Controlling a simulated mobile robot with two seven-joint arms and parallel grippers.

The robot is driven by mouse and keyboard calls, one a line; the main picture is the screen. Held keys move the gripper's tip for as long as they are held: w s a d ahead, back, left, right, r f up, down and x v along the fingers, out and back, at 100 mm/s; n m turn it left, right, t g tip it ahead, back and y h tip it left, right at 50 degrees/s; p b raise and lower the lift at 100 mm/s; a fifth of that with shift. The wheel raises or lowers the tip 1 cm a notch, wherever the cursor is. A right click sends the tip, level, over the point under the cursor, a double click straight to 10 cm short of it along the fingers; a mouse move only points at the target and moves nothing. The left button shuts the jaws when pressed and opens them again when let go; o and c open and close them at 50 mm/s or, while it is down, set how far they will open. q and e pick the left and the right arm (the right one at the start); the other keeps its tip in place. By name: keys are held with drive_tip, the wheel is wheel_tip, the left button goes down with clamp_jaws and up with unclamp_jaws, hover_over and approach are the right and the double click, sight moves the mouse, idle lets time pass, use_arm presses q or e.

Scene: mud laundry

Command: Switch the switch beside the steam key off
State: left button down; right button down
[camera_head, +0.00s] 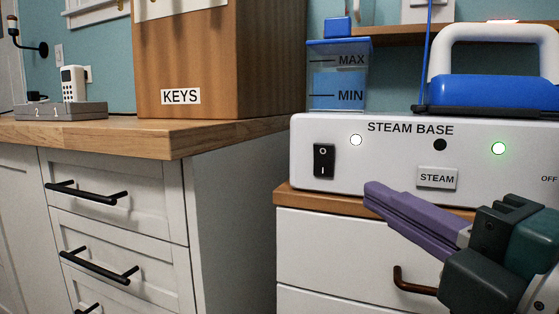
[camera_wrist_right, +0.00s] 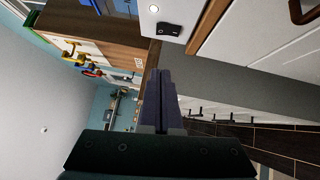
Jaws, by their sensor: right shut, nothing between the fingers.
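The black rocker switch (camera_head: 324,160), marked O above and I below, sits on the left of the white steam base (camera_head: 400,183) front. The grey STEAM key (camera_head: 437,178) is to its right on the same panel. My right gripper (camera_head: 372,192) is shut and empty, its purple fingers pointing left, below and between the switch and the key in the picture. In the right wrist view the switch (camera_wrist_right: 170,29) shows beyond the fingertips (camera_wrist_right: 158,72), with a gap between. I cannot tell the rocker's position for sure. My left gripper is not in view.
A white lamp (camera_head: 356,140) and a green lamp (camera_head: 498,148) are lit on the panel. A water tank (camera_head: 338,88) and a blue iron with white handle (camera_head: 490,90) stand on top. A KEYS cabinet (camera_head: 215,60) stands on the left counter. A drawer handle (camera_head: 410,284) sticks out below.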

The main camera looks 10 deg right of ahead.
approach(317, 152)
drive_tip(key=w+a, duration=0.3)
drive_tip(key=shift+w+d+r+b, duration=0.1)
drive_tip(key=shift+w+d+b, duration=0.5)
drive_tip(key=shift+w, duration=0.3)
drive_tip(key=shift+w+d+r, duration=0.1)
drive_tip(key=shift+w+d, duration=0.3)
drive_tip(key=shift+w, duration=0.05)
